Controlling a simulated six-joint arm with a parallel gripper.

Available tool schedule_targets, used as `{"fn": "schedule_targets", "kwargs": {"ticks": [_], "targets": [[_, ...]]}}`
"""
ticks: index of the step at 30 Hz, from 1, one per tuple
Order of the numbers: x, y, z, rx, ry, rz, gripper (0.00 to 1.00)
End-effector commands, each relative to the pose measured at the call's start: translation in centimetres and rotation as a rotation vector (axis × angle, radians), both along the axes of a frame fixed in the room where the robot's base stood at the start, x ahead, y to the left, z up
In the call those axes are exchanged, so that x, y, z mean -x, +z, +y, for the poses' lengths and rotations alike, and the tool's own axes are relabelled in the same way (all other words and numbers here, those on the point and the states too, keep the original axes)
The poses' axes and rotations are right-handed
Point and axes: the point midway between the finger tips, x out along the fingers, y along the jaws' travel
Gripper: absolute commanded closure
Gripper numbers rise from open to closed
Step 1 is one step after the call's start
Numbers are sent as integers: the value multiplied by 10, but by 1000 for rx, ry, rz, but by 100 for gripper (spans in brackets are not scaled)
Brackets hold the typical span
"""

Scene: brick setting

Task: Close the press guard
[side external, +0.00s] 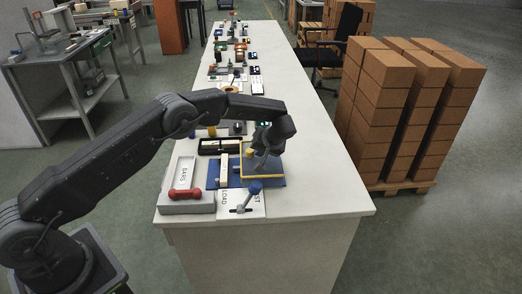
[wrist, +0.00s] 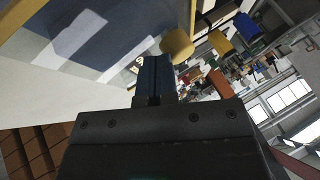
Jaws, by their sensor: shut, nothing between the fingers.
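The press guard (side external: 243,152) is a yellow-edged frame that stands on a blue base plate (side external: 272,183) near the front end of the white bench. My gripper (side external: 262,160) is down beside the guard, over the plate; its fingertips are partly hidden in the side view. In the wrist view my gripper (wrist: 153,80) has its fingers together with nothing between them. A yellow-edged panel (wrist: 22,18) fills the upper left there, with blue and pale areas inside it. A yellow round knob (wrist: 177,44) is just beyond the fingertips. I cannot tell whether the fingers touch the guard.
Several small items line the bench behind. A pallet of brown boxes (side external: 405,115) stands to the right.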

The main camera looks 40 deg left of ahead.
Motion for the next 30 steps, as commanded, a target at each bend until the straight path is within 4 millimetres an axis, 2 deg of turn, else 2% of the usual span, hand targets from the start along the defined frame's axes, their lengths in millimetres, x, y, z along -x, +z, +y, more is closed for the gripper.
{"fn": "schedule_targets", "kwargs": {"ticks": [8,21,30], "targets": [[24,1,27,-3,3,1,100],[84,1,87,-2,4,0,100],[96,0,97,-2,3,3,100]]}}
